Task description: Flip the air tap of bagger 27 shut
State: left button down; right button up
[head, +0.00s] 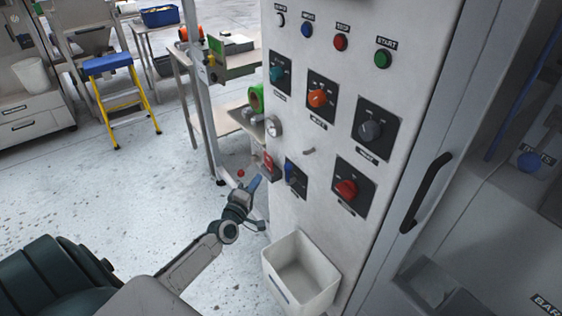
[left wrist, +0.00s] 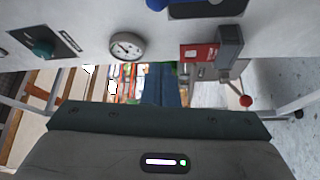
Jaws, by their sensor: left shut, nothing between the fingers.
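The air tap shows on the left side of the white control cabinet (head: 300,205). A red ball knob (head: 240,173) on a thin lever sticks out from it; in the left wrist view the knob (left wrist: 246,101) hangs below a grey block (left wrist: 230,45) beside a red plate (left wrist: 198,52). My left gripper (head: 252,183) is shut and empty, its blue fingers just right of and below the knob in the head view, seemingly apart from it. The fingers (left wrist: 166,80) also show in the left wrist view. My right gripper is out of view. No bagger number is readable.
A round gauge (head: 273,127) sits above the tap. Knobs and buttons cover the cabinet front, with a blue switch (head: 291,173) nearest. A white bin (head: 301,272) hangs low. A metal table (head: 190,80) stands behind; the floor at left is open around a yellow step stool (head: 118,90).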

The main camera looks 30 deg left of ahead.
pick_arm(q)
jog(key=w+d, duration=0.2)
jog(key=w, duration=0.7)
jog(key=shift+d+r+b, duration=0.25)
jog(key=shift+r+b, duration=0.05)
jog(key=shift+r, duration=0.1)
jog(key=shift+w, duration=0.1)
dwell(0.4)
